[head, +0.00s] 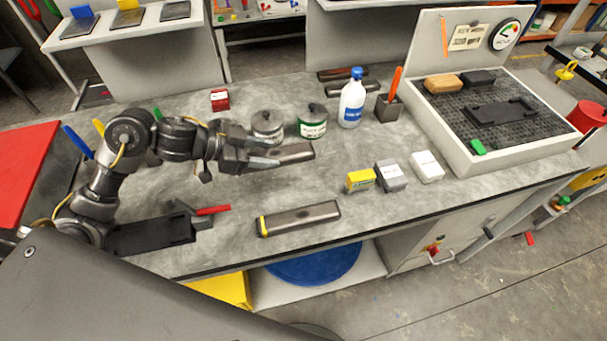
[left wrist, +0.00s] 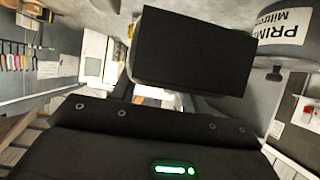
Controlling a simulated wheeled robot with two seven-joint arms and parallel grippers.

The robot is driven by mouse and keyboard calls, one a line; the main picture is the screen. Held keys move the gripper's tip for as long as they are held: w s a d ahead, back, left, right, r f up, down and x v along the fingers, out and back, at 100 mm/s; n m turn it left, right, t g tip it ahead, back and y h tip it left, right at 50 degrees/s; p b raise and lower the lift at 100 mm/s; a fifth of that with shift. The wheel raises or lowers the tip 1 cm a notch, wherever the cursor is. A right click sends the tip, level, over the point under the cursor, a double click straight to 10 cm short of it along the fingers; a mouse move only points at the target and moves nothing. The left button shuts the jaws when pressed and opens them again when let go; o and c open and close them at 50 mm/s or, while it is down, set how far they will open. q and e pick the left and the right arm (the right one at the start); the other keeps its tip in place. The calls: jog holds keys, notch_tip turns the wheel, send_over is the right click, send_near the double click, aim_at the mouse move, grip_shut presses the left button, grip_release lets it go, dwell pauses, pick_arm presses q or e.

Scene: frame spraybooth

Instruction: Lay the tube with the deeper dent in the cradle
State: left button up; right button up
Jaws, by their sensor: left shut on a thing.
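My left gripper (head: 262,157) is shut on a dark grey metal tube (head: 298,152), held near level over the middle of the bench. A second dark tube (head: 300,217) with a yellow band at its left end lies near the bench's front edge. I cannot make out a dent on either tube. A black fixture (head: 500,111) in the grey tray at the right looks like the cradle; it appears empty. In the left wrist view, a dark block (left wrist: 195,50) stands before the gripper body and hides what lies behind it. My right gripper is not in view.
Two tins (head: 312,122), a white bottle (head: 352,103) and a dark pen holder (head: 388,107) stand behind the held tube. Small boxes (head: 390,176) stand between it and the tray's raised rim (head: 462,152). A black red-handled clamp (head: 160,234) sits front left.

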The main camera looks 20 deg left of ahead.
pick_arm(q)
send_over(271, 188)
notch_tip(271, 188, down, 6)
jog(key=shift+w+r, duration=0.15)
jog(key=shift+f, duration=2.15)
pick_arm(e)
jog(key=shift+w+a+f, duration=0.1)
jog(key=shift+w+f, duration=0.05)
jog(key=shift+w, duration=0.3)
pick_arm(q)
jog(key=shift+f, duration=0.2)
jog(key=o, duration=1.1)
jog(key=shift+r, duration=0.1)
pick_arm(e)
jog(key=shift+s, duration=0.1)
